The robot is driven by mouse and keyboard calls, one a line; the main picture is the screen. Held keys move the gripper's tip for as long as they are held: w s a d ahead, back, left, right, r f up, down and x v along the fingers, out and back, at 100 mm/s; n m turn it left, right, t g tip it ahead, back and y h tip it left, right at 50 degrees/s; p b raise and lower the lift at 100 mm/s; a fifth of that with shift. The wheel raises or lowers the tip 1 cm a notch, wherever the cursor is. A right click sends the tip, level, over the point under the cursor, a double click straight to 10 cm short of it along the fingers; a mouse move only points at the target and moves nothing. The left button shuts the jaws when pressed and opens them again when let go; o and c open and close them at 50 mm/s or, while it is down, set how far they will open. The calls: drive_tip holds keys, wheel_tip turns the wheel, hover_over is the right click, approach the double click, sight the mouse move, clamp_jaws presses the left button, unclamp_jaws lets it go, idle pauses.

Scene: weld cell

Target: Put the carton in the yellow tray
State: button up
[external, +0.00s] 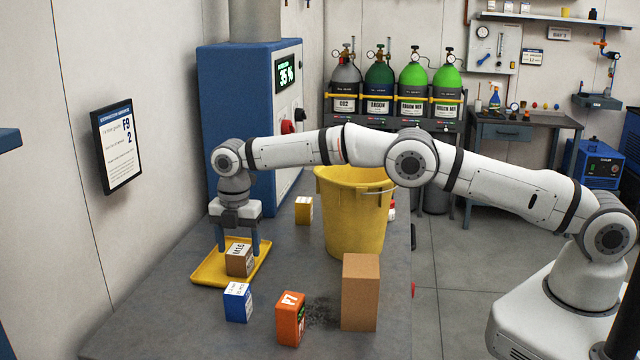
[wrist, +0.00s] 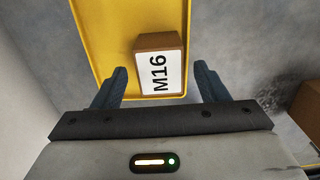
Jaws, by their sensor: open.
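The carton (external: 240,260) is a small brown box with a white label reading M16. It sits inside the yellow tray (external: 207,274), near the tray's edge. In the wrist view the carton (wrist: 160,68) lies just beyond and between the fingertips, with the tray (wrist: 110,25) under it. My gripper (external: 238,249) points down over the tray, with its blue fingers apart and the carton just below or between them. In the wrist view the gripper (wrist: 160,80) shows clear gaps between both fingers and the carton.
A blue cabinet (external: 240,120) stands behind. The table's front left is clear.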

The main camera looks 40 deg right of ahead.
sight(239, 249)
wheel_tip(239, 249, up, 10)
drive_tip(key=p, duration=0.2)
drive_tip(key=shift+f, duration=0.1)
